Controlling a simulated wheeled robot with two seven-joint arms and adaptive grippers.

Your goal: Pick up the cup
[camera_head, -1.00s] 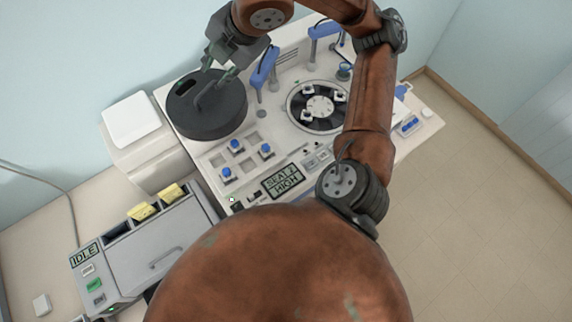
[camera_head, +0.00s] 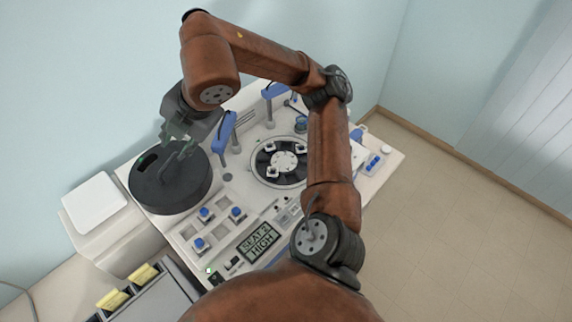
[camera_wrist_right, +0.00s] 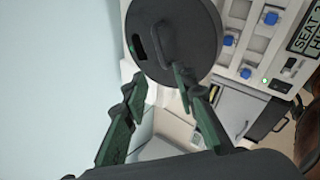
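No plain cup shows. Several small blue-topped pieces (camera_head: 199,244) stand in white square sockets on the machine panel, and they also show in the wrist view (camera_wrist_right: 246,71); I cannot tell if one is the cup. A dark round lid (camera_head: 157,194) with a raised bar handle lies on the machine's left part; it also shows in the wrist view (camera_wrist_right: 196,25). My right gripper (camera_head: 178,142) is over this lid near its handle. In the wrist view its two green fingers (camera_wrist_right: 162,92) are apart with nothing held between them. My left gripper is not in view.
The machine has an open round rotor well (camera_head: 283,163) with white holders, blue-armed posts (camera_head: 223,132) and a display (camera_head: 258,241) reading "SEAT 2 HIGH". A white box (camera_head: 95,203) stands at the left. Yellow pieces (camera_head: 112,299) sit in a grey device at lower left.

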